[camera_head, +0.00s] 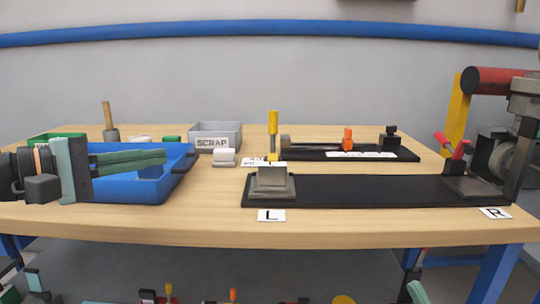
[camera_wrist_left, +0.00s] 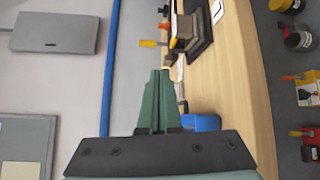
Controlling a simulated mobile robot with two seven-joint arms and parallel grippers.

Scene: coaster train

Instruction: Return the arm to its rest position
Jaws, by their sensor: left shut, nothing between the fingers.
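My left gripper (camera_head: 163,157) reaches in from the left in the head view. Its green fingers point right, above the blue tray (camera_head: 178,180), and cover part of it. The fingers lie together with nothing between them. In the left wrist view the shut fingers (camera_wrist_left: 159,78) stand side by side and empty. A corner of the blue tray (camera_wrist_left: 204,122) shows just beside them there.
On the wooden table (camera_head: 218,225) stand a grey SCRAP bin (camera_head: 232,128), a black base plate (camera_head: 370,190) with a grey block (camera_head: 271,180), and a black rail fixture (camera_head: 400,153). A red and yellow machine (camera_head: 459,110) stands at right. The table's front middle is clear.

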